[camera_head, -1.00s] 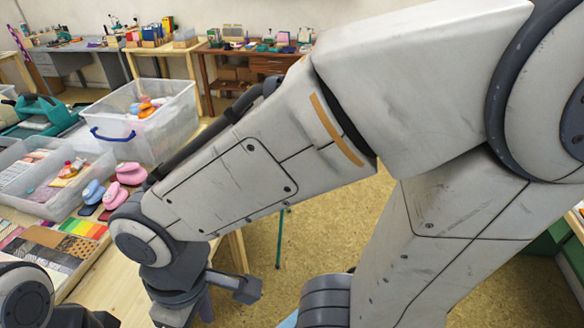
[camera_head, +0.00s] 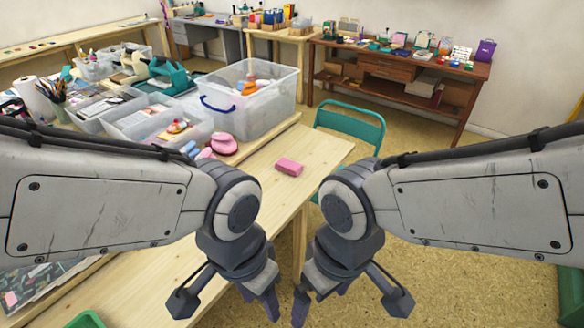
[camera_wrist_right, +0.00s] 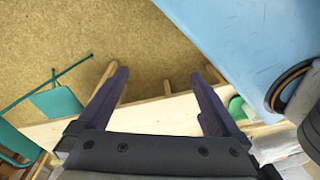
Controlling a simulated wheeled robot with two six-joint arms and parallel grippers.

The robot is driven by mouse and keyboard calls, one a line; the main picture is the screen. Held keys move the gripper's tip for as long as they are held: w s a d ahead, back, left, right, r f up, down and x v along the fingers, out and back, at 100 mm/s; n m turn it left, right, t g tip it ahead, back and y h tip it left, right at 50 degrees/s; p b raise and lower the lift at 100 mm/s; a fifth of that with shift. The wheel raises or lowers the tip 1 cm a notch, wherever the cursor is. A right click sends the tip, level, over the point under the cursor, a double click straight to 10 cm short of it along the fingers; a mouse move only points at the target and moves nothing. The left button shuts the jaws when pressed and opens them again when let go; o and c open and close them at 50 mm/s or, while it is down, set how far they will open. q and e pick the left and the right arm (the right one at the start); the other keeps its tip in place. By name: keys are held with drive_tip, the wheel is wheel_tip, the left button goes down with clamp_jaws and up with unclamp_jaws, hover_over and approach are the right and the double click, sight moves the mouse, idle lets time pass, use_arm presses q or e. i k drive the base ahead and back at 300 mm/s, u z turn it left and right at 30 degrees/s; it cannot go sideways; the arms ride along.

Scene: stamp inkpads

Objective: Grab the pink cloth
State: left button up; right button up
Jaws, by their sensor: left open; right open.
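A small pink folded block, which looks like the pink cloth (camera_head: 289,166), lies flat on the bare wooden table near its right end. My left gripper (camera_head: 262,303) hangs low at the table's front edge, nearer to me than the cloth and apart from it; it is open and empty. My right gripper (camera_head: 318,298) hangs beside it over the floor, also open. In the right wrist view its two fingers (camera_wrist_right: 159,76) are spread with nothing between them, with floor and a strip of wood beyond. The cloth is not recognisable in that view.
A clear bin (camera_head: 250,105) and a pink stamp punch (camera_head: 223,143) stand behind and left of the cloth. A teal chair (camera_head: 350,125) stands beyond the table's right end. The wood around the cloth is clear.

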sight(291, 167)
drive_tip(key=z, duration=1.25)
drive_tip(key=i, duration=2.25)
drive_tip(key=u, duration=3.5)
